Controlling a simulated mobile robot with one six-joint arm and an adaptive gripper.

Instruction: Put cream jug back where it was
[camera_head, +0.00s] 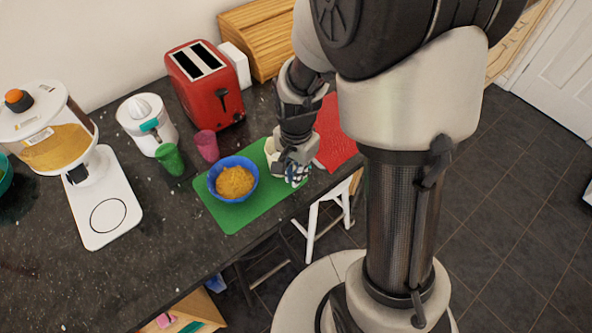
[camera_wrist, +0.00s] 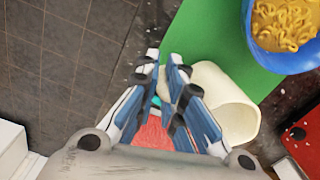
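The cream jug (camera_wrist: 226,102) is a pale, rounded vessel beside my right-hand finger in the wrist view. Its open mouth faces the lower right of that picture. My gripper (camera_wrist: 164,58) has its blue-and-white fingers drawn close together, with a pale part between them that looks like the jug's handle. In the head view my gripper (camera_head: 297,172) is over the right end of the green mat (camera_head: 232,217), and the jug (camera_head: 273,150) shows partly behind it. I cannot tell whether the jug touches the mat.
A blue bowl (camera_head: 213,185) of yellow food stands on the mat. Pink (camera_head: 207,146) and green (camera_head: 170,160) cups, a juicer (camera_head: 140,112) and a red toaster (camera_head: 215,92) stand nearby. A red mat (camera_head: 333,138) lies to the right.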

